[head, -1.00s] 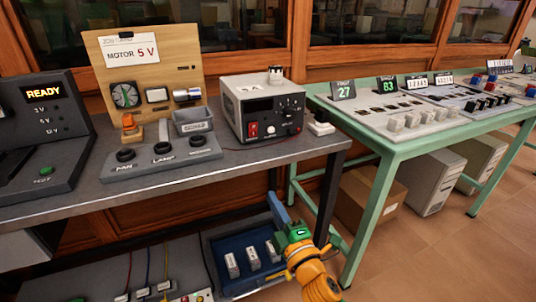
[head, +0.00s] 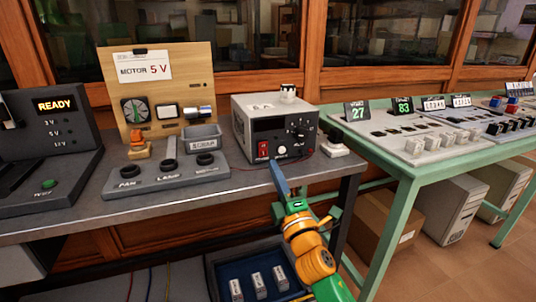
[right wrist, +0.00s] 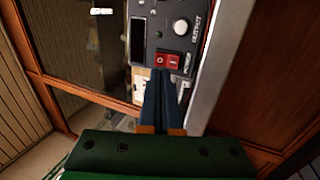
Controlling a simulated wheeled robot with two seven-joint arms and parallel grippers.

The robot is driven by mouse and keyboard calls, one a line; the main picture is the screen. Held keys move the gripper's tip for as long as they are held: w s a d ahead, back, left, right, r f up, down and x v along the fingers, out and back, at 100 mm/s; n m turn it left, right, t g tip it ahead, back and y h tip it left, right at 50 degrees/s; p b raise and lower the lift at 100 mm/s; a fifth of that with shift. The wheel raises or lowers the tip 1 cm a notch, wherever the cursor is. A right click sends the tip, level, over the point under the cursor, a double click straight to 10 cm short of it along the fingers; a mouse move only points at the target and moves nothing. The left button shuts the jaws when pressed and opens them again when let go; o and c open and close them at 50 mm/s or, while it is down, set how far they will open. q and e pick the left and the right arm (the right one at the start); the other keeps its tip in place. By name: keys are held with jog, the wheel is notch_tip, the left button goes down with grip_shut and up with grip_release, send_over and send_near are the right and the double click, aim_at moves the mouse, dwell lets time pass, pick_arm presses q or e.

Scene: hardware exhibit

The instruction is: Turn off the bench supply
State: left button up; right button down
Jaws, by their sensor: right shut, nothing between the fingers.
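The bench supply (head: 244,124) is a grey box with a black front panel, standing on the grey bench. Its red rocker switch (head: 263,149) is at the lower left of the panel, beside a white knob (head: 282,153). My left gripper is not in view.
A control box (head: 165,174) with FAN and LAMP knobs and a grey bin (head: 202,138) stand left of the supply. A small white-topped block (head: 335,149) is at its right. The green table (head: 407,170) with switch panels is further right. A blue tray (head: 232,278) sits below.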

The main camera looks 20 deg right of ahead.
aim_at(264, 145)
jog(key=x, duration=0.5)
jog(key=shift+w, duration=0.2)
